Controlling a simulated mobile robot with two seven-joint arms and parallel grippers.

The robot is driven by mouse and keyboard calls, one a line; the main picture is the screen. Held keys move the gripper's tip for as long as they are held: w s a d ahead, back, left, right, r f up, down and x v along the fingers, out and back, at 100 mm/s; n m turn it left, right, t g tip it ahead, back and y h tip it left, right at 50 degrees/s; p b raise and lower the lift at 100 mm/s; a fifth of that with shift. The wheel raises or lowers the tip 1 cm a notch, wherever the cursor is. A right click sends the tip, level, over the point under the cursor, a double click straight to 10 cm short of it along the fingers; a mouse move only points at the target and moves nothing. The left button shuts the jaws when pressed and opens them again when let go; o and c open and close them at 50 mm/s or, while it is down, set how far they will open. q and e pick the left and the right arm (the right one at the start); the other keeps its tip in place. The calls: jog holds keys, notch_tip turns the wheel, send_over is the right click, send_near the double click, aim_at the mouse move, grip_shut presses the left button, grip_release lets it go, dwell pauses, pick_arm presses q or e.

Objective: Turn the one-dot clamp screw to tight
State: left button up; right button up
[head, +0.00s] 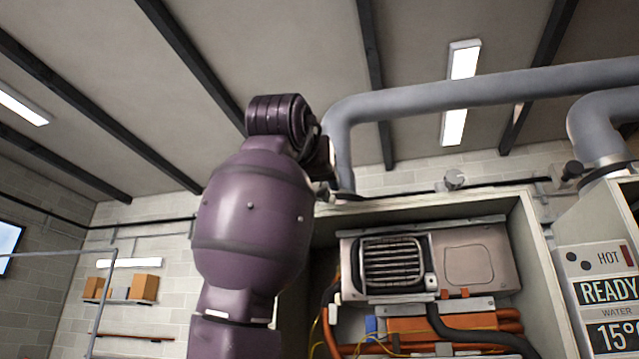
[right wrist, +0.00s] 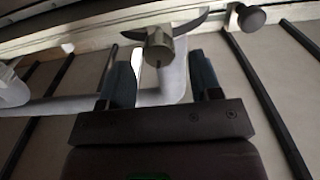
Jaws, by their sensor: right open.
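In the right wrist view a grey metal screw head with two dark wings (right wrist: 160,46) sticks out from a pale rail. It lies between the fingertips of my open right gripper (right wrist: 161,62), with a gap to the finger on each side. I cannot make out any dots on it. In the head view my purple right arm reaches up, and the right gripper (head: 325,182) is at the top left corner of the cabinet. The arm and gripper hide the winged screw there. My left gripper is not in view.
A thick grey pipe (head: 440,100) runs above. A heater unit (head: 480,262) and orange pipes (head: 410,328) are inside.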

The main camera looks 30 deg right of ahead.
aim_at(320, 188)
jog(key=shift+p+x, duration=0.3)
jog(key=shift+x, duration=1.3)
jog(key=shift+c, duration=0.4)
jog(key=c, duration=0.9)
jog(key=shift+o, duration=0.2)
